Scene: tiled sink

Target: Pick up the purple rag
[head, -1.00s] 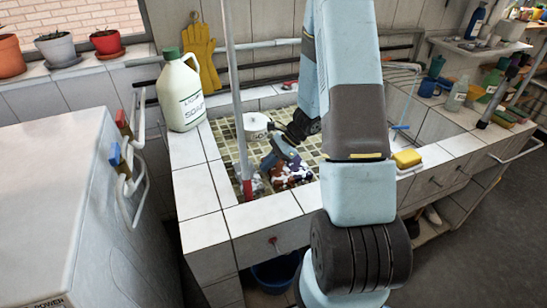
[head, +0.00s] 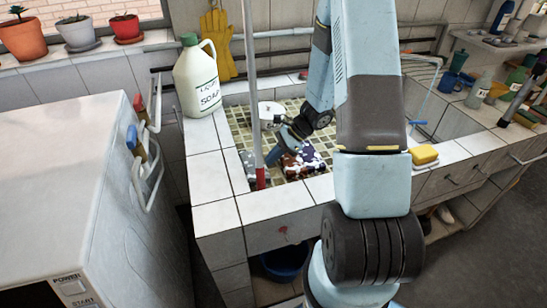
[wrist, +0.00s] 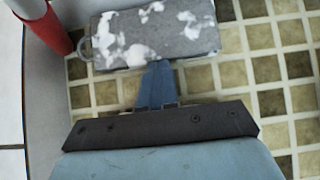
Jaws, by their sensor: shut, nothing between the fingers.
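A dark purple and reddish cloth-like heap with white foam, probably the purple rag (head: 312,156), lies in the tiled basin in the head view. I cannot tell where the rag ends and its reddish neighbour begins. It does not show in the wrist view. My gripper (head: 274,160) is low in the basin, just left of this heap. In the wrist view my gripper (wrist: 158,68) has its blue fingers together and empty. The fingertips are at the near edge of a grey, foam-spotted block (wrist: 165,42) with a small loop; I cannot tell whether they touch.
A red-and-white pole (head: 260,178) stands close left of my gripper and shows in the wrist view (wrist: 50,32). A white pot (head: 271,109) is behind in the basin. A soap jug (head: 196,80) and yellow sponge (head: 424,155) sit on the tiled rim.

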